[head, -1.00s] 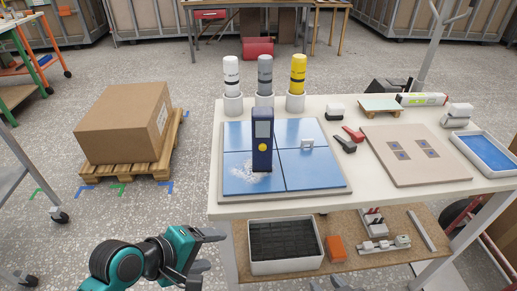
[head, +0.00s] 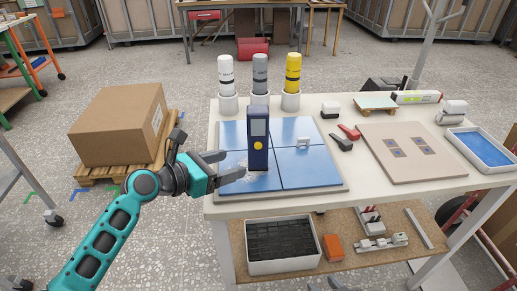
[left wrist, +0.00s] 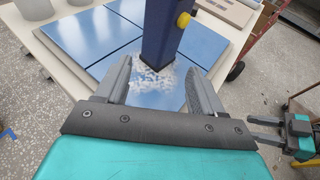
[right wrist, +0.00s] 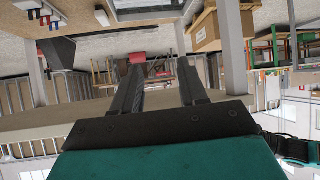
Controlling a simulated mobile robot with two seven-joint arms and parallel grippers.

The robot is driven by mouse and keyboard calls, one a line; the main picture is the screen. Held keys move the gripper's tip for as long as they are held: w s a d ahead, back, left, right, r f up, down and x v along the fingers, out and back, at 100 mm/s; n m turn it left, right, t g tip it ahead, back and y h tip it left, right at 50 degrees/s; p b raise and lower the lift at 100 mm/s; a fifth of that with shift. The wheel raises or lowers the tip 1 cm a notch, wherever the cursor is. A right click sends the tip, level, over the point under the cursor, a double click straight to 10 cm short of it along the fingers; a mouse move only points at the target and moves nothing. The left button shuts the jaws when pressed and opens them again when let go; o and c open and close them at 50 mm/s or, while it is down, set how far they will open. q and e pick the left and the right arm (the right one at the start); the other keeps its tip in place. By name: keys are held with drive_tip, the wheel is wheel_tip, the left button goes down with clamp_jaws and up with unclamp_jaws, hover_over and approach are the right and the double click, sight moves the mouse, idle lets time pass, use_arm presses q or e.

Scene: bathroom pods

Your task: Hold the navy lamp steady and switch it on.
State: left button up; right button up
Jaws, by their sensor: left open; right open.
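The navy lamp (head: 258,140) is an upright dark-blue box with a grey panel and a round yellow button (head: 258,146) low on its front. It stands on the blue tiled board (head: 310,165), beside a whitish powdery patch. My left gripper (head: 228,167) is open just left of the lamp's lower part, apart from it. In the left wrist view, the lamp (left wrist: 160,38) is ahead of the two spread fingers, its base visible and its top cut off. My right gripper (right wrist: 165,88) is open and empty, low beside the table; its fingers also show in the left wrist view (left wrist: 256,127).
White, grey and yellow cylinders (head: 293,72) stand in cups behind the board. Black and red clamps (head: 345,138), a beige panel (head: 410,150) and a blue-lined tray (head: 485,148) lie to the right. A lower shelf (head: 345,235) holds a dark-filled bin (head: 282,245).

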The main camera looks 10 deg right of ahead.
sight(254, 158)
use_arm(q)
drive_tip(key=b+x, duration=0.4)
drive_tip(key=x, duration=0.1)
drive_tip(key=shift+a+f+b, duration=0.1)
drive_tip(key=shift+f+b, duration=0.25)
drive_tip(key=shift+b, duration=0.05)
drive_tip(key=shift+w+d, duration=0.5)
drive_tip(key=shift+d, duration=0.4)
drive_tip(key=shift+w+d+f, duration=0.2)
drive_tip(key=shift+w+d, duration=0.2)
drive_tip(key=shift+d, duration=0.15)
drive_tip(key=shift+w+d+f, duration=0.15)
drive_tip(key=shift+w+d, duration=0.05)
drive_tip(key=shift+d, duration=0.05)
use_arm(e)
drive_tip(key=shift+y, duration=0.3)
drive_tip(key=f, duration=0.4)
drive_tip(key=shift+w+a+f, duration=0.15)
drive_tip(key=shift+w+a, duration=0.1)
drive_tip(key=shift+a, duration=0.15)
use_arm(q)
drive_tip(key=c, duration=0.7)
use_arm(e)
drive_tip(key=shift+d+f, duration=0.1)
drive_tip(key=shift+d, duration=0.05)
use_arm(q)
drive_tip(key=shift+c, duration=0.2)
use_arm(e)
clamp_jaws()
